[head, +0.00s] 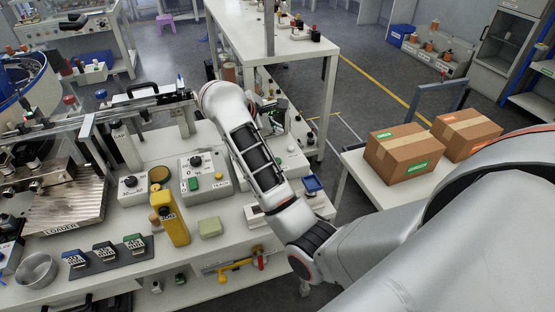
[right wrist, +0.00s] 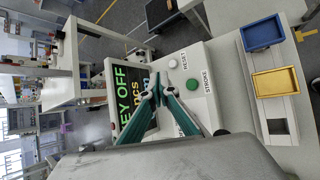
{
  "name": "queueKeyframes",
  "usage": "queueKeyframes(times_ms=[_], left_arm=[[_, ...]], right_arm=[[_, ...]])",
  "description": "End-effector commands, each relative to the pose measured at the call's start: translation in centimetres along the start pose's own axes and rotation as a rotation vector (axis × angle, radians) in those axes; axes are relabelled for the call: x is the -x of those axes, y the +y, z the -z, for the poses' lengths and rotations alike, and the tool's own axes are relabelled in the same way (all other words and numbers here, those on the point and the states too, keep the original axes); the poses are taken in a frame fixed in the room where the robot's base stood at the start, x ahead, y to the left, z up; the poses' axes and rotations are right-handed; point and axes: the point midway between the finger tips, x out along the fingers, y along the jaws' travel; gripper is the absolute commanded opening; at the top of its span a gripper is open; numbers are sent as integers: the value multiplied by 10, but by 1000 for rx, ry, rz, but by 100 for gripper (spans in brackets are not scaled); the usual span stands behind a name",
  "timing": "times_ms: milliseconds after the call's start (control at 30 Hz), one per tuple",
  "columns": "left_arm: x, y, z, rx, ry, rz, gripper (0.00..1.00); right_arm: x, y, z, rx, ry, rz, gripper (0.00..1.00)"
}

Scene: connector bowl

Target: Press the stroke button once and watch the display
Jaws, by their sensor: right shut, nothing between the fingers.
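My right gripper (right wrist: 157,88) has two teal fingers with their tips together and nothing between them. It is over a light grey control box, in front of the display (right wrist: 137,95). The green button (right wrist: 192,83) sits beside the STROKE label, to the right of the fingertips in the right wrist view, apart from them. A pale button (right wrist: 182,65) is by the RESET label. The display shows large text reading "EY OFF" with smaller coloured lines, partly covered by the fingers. In the head view my right arm partly hides this box (head: 291,160). My left gripper is not visible.
A blue tray (right wrist: 263,34) and a yellow tray (right wrist: 277,83) stand beside the control box. Cardboard boxes (head: 403,152) sit on a side table.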

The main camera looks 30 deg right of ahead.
Motion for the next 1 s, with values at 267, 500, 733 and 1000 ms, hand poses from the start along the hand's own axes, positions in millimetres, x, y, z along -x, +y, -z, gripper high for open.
queueKeyframes(times_ms=[267,500,733,1000], left_arm=[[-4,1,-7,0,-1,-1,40],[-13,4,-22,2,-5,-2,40],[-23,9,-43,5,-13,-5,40],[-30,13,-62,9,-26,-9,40]], right_arm=[[-10,-7,6,2,-2,0,0],[-30,-22,21,3,-2,1,0],[-51,-38,38,2,1,1,0],[-62,-45,45,1,-1,1,0]])
